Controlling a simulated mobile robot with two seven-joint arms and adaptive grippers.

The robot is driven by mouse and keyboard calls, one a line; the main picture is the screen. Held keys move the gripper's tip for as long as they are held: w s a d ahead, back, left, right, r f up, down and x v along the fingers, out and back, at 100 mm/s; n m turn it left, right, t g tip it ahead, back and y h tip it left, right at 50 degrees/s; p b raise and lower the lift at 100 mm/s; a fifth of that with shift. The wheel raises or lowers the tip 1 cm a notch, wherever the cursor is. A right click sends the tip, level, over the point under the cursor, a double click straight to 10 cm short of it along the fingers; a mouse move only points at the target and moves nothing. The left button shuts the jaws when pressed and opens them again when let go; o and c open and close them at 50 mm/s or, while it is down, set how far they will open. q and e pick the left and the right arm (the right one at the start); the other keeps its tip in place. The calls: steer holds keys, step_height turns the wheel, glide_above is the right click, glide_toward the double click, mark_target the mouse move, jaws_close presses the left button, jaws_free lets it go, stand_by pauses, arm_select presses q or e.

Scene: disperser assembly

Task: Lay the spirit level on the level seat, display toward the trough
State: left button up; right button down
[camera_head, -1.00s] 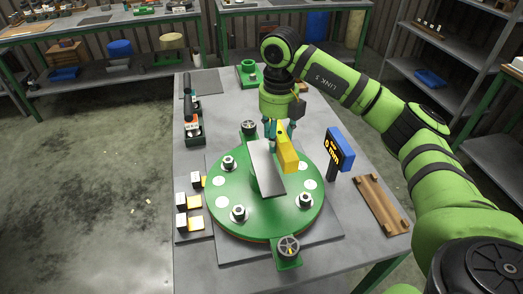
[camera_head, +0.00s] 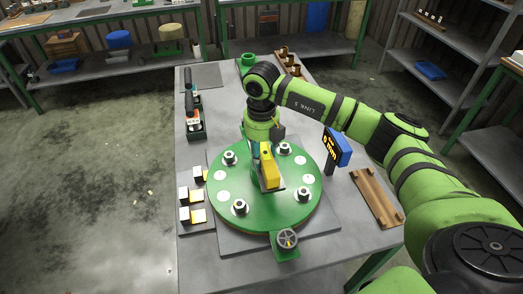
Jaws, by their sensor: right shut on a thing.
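The yellow spirit level (camera_head: 269,170) is in the middle of the green round disc (camera_head: 233,206) in the head view. My right gripper (camera_head: 262,150) is shut on it from above, at its far end. A narrow grey edge (camera_head: 282,184) shows around the level's near end; I cannot tell whether it is the seat or part of the held piece. Whether the level touches what is under it is unclear. The level seat and the trough cannot be told apart, and my arm covers part of the disc. My left gripper is not in view.
Capped posts and white round spots ring the disc. A handwheel (camera_head: 287,239) is at its near edge. A blue display on a post (camera_head: 337,148) stands right of the disc, near a wooden tray (camera_head: 376,196). Small blocks (camera_head: 184,215) and a dark holder (camera_head: 195,128) are on the left.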

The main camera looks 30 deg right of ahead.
mark_target(262, 151)
steer(key=c, duration=0.6)
jaws_free()
steer(key=shift+r, duration=0.25)
step_height(262, 151, up, 12)
steer(key=b, duration=0.3)
steer(key=shift+f, duration=0.15)
